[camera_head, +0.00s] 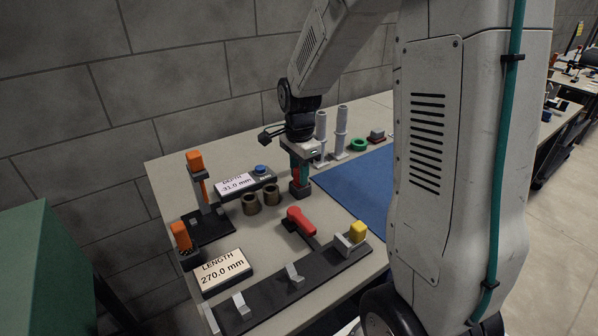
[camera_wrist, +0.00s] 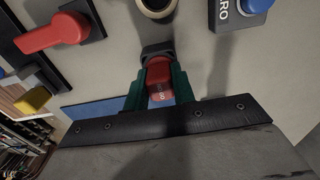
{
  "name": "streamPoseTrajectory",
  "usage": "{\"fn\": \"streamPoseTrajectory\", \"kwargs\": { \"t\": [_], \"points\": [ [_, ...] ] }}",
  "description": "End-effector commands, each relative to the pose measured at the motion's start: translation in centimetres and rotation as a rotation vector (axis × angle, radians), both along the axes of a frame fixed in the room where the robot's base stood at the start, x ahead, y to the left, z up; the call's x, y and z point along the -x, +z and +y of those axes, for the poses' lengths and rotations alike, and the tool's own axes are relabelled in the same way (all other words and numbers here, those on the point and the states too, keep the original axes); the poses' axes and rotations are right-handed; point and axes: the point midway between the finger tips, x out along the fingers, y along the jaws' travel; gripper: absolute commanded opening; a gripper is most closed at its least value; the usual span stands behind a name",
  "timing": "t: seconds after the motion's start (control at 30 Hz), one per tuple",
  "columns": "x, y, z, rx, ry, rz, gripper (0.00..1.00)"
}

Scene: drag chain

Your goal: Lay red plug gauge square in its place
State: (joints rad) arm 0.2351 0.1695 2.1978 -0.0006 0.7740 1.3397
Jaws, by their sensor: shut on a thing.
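My gripper (camera_head: 300,170) points down over the table, and its green fingers (camera_wrist: 160,74) are shut on the red plug gauge (camera_wrist: 159,82). In the head view only a sliver of the red gauge (camera_head: 296,173) shows between the fingers.
Two brown rings (camera_head: 250,203) and the depth display (camera_head: 236,185) stand left of my gripper. A red-handled tool (camera_head: 299,220) and the long dark length fixture (camera_head: 262,304) lie in front. A blue mat (camera_head: 352,188) is to the right. White posts (camera_head: 341,130) stand behind.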

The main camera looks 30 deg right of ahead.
Motion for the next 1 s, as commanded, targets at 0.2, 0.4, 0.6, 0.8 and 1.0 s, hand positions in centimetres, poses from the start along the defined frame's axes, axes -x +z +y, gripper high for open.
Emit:
{"fn": "streamPoseTrajectory", "kwargs": {
  "t": [0.2, 0.4, 0.6, 0.8, 1.0],
  "points": [
    [0.0, 0.0, 0.0, 0.000, 0.000, 0.000, 0.42],
    [0.0, 0.0, 0.0, 0.000, 0.000, 0.000, 0.51],
    [0.0, 0.6, 0.0, 0.000, 0.000, -0.001, 0.51],
    [-0.1, 3.9, 0.0, 0.001, 0.000, -0.004, 0.51],
    [-0.1, 6.8, 0.0, 0.001, 0.000, -0.003, 0.51]
  ]
}}
